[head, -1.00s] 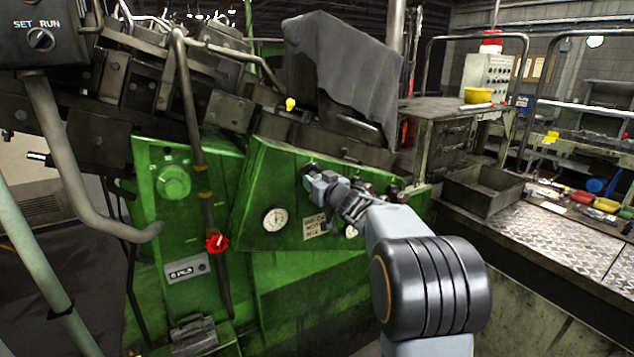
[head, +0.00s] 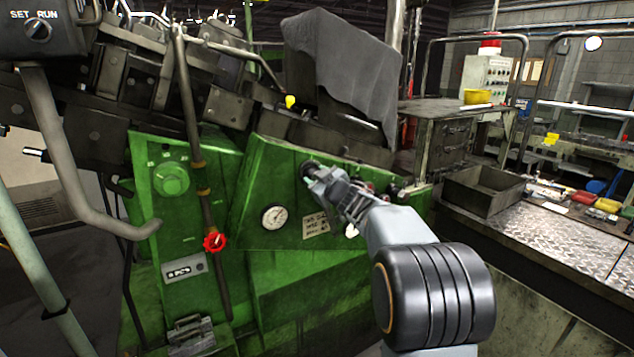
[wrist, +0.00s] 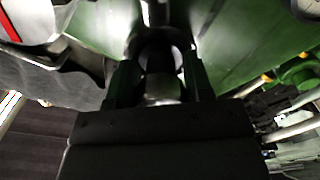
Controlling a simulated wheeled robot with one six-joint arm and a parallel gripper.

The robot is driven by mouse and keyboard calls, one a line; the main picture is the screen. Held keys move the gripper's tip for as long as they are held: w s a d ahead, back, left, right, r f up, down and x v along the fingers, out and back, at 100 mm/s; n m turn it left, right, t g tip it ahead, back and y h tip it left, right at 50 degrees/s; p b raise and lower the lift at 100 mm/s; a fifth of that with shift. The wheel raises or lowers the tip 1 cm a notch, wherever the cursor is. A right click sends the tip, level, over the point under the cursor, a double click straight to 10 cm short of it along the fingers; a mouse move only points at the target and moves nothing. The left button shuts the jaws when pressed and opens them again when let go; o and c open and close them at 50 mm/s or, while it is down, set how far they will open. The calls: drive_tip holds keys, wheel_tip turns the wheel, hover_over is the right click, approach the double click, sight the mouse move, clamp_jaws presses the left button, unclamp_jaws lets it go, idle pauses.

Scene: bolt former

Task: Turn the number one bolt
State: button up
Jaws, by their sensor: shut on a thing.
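My gripper (head: 314,175) is at the upper part of the sloped green panel (head: 290,190) of the machine. In the wrist view, the two dark fingers (wrist: 160,82) stand on either side of a metal bolt head (wrist: 163,96) and are shut on it. Behind it, a dark round part (wrist: 160,55) meets the green panel. In the head view the bolt is mostly hidden by my gripper. No number on the bolt can be read.
A gauge (head: 274,216) and a small label plate (head: 315,227) are on the panel below my gripper. More fittings (head: 396,190) are at its right end. A metal tray (head: 483,192) stands on the bench at right.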

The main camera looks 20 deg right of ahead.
drive_tip(key=shift+n, duration=0.5)
drive_tip(key=o, duration=0.9)
drive_tip(key=s, duration=0.4)
drive_tip(key=s+d+b, duration=0.1)
drive_tip(key=s, duration=0.4)
drive_tip(key=s+d+b, duration=0.1)
drive_tip(key=s, duration=0.3)
drive_tip(key=shift+s+d, duration=0.2)
drive_tip(key=shift+s, duration=0.15)
